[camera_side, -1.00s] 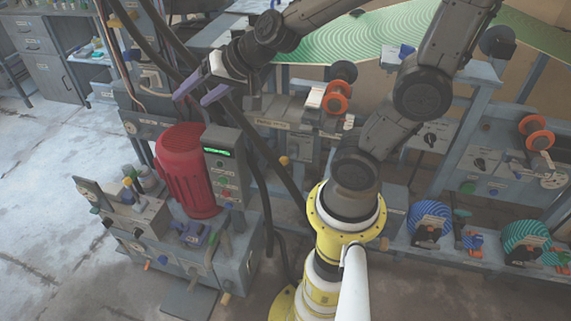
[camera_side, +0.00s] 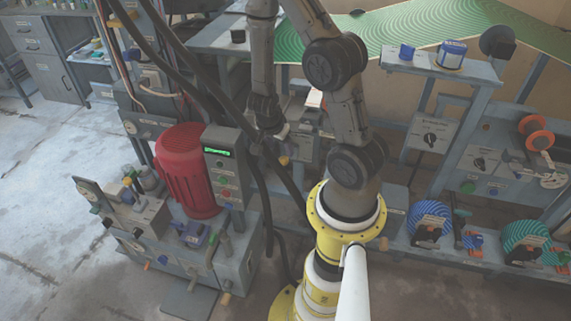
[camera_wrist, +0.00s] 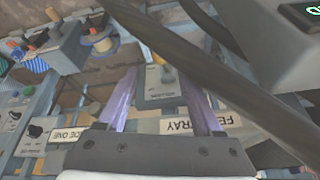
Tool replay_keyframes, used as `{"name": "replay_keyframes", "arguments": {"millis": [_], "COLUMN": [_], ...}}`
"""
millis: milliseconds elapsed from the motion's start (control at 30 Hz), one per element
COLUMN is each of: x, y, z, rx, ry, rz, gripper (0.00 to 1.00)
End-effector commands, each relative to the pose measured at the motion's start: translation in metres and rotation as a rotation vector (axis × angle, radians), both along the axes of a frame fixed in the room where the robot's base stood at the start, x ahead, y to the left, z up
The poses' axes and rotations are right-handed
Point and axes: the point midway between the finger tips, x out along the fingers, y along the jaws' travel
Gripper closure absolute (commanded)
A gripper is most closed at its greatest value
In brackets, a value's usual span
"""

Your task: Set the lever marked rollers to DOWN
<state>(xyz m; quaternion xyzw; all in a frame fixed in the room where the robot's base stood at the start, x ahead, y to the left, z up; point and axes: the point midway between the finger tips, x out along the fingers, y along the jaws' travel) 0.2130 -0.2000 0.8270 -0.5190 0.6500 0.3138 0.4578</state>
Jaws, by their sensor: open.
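The lever marked rollers (camera_wrist: 157,56) has a yellow-orange knob and stands on a small grey box (camera_wrist: 165,88) with an upside-down label in the wrist view. In the side view its yellow knob (camera_side: 284,160) shows just below my gripper. My gripper (camera_wrist: 158,74) is open, with its two purple fingers on either side of the box in the wrist view and nothing between them. In the side view my gripper (camera_side: 268,138) points down at the middle machine, partly hidden by dark cables. I cannot tell whether a finger touches the lever, or which way it is set.
A thick dark cable (camera_wrist: 215,70) crosses the wrist view close to the fingers. A red motor (camera_side: 186,170) and a control box with a green display (camera_side: 224,165) stand to the left. A FEED TRAY label (camera_wrist: 195,127) lies near the fingers. Blue and green striped rolls (camera_side: 430,220) sit at right.

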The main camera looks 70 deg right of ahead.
Motion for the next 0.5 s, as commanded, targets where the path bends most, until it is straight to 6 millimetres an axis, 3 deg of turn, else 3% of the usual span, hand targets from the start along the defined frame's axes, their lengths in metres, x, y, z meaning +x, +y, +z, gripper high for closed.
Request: {"name": "replay_keyframes", "arguments": {"millis": [267,500], "x": [-0.002,-0.004], "y": [-0.014,-0.031], "z": [-0.035,-0.077], "rx": [0.002,0.004], "ry": [0.002,0.001], "rz": [-0.001,0.000], "gripper": [0.33,0.33]}}
